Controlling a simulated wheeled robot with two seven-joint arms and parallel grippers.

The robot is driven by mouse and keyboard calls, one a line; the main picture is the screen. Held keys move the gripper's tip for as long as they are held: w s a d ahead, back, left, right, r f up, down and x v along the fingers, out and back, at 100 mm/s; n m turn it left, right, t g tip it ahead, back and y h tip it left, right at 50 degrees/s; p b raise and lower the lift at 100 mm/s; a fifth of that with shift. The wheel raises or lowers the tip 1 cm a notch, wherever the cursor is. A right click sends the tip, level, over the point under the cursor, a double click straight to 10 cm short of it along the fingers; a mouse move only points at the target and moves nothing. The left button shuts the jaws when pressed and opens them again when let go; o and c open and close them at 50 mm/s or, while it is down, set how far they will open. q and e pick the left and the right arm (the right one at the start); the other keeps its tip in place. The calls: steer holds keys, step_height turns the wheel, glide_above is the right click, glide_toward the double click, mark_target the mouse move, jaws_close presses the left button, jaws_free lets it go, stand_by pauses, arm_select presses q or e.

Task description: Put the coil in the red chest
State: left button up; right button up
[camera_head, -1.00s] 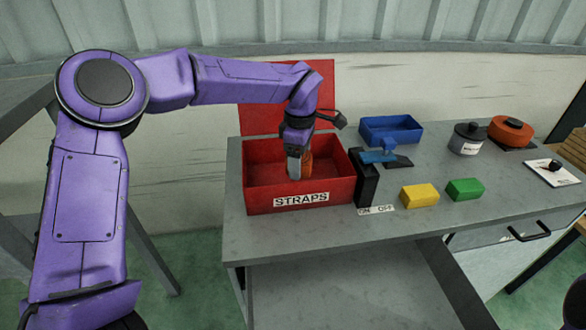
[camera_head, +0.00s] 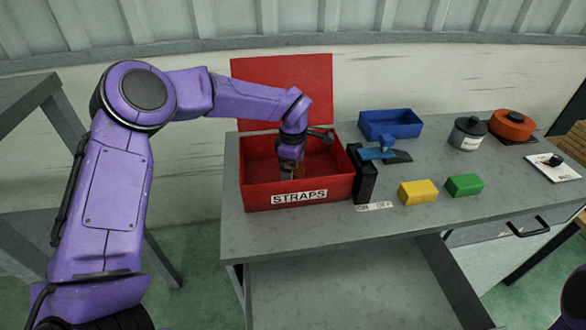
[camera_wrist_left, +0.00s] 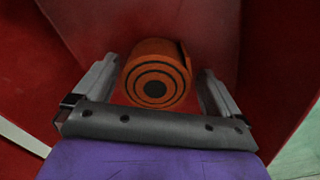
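The red chest (camera_head: 328,188) with the STRAPS label stands at the left end of the workbench, its lid (camera_head: 275,95) raised. My left gripper (camera_head: 291,172) reaches down inside it. The orange coil (camera_wrist_left: 155,85) with dark spiral rings is inside the chest, between the fingers in the left wrist view. A gap shows on each side between the coil and the fingers, so the left gripper (camera_wrist_left: 158,82) looks open around it. In the head view the coil is mostly hidden behind the gripper. My right gripper is not in view.
Right of the chest stand a black post with a blue lever (camera_head: 378,153), a blue bin (camera_head: 392,125), a yellow block (camera_head: 418,192) and a green block (camera_head: 464,185). A grey pot (camera_head: 467,135) and an orange round container (camera_head: 511,125) are farther right. A drawer is open below.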

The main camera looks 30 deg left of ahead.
arm_select(q)
steer(key=shift+w+r, duration=0.1)
step_height(320, 180, up, 12)
steer(key=b, duration=0.1)
stand_by(0.4)
